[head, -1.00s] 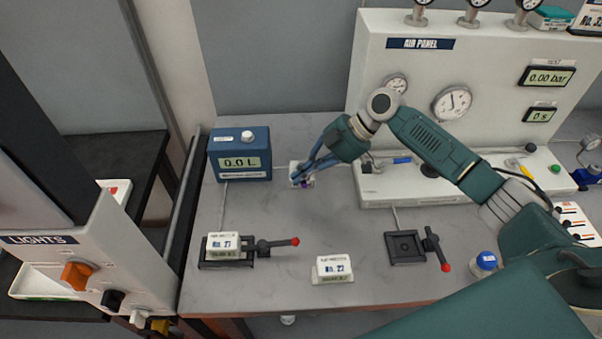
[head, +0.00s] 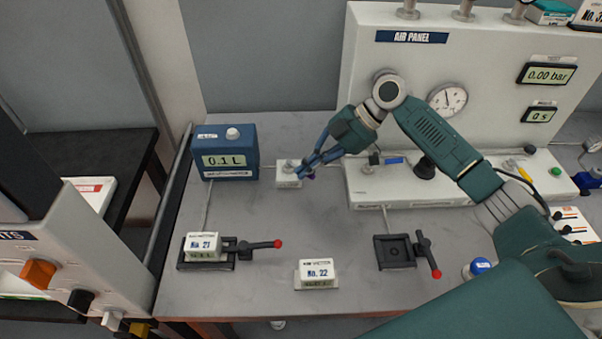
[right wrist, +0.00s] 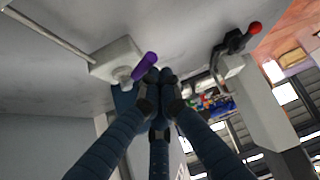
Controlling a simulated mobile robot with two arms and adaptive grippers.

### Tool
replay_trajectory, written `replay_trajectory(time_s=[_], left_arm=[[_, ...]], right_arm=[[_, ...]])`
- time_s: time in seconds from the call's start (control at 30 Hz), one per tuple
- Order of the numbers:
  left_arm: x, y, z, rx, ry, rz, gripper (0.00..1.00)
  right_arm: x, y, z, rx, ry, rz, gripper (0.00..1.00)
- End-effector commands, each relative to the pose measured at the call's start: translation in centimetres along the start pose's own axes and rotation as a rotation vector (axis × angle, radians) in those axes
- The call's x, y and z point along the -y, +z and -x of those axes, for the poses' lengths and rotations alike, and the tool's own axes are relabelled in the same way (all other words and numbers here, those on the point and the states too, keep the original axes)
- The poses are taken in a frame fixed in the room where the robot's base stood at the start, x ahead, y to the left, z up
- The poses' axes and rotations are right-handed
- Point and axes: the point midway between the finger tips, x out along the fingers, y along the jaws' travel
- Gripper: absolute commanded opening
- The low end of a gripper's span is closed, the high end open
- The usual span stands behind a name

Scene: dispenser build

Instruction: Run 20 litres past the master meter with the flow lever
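The master meter, a blue box (head: 226,153) at the back left of the bench, reads 0.1 L. The flow lever is a purple handle (right wrist: 145,67) on a small white block (head: 289,178) just right of the meter. My right gripper (head: 303,172) reaches in from the right beside the lever. In the right wrist view its fingers (right wrist: 157,80) are drawn together with their tips right beside the purple handle. I see nothing between them; I cannot tell whether they touch the handle. My left gripper is not in view.
Gas meter No. 21 (head: 203,245) sits in a clamp base with a red-tipped lever. Meter No. 22 (head: 317,274) stands loose at the front. An empty clamp base (head: 395,252) lies right of it. The air panel (head: 440,100) stands behind; the bench middle is clear.

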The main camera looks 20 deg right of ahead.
Motion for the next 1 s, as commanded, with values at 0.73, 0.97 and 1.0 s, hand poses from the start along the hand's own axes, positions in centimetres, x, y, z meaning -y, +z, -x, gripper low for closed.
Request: replay_trajectory(time_s=[0.73,0.97,1.0], left_arm=[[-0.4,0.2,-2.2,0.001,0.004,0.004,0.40],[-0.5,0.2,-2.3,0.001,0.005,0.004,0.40],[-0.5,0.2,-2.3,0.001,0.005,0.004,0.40]], right_arm=[[-2.6,1.9,1.7,0.001,0.001,-0.001,0.00],[-2.9,1.9,1.8,0.000,0.002,0.000,0.00],[-2.9,1.9,1.8,0.000,0.002,0.000,0.00]])
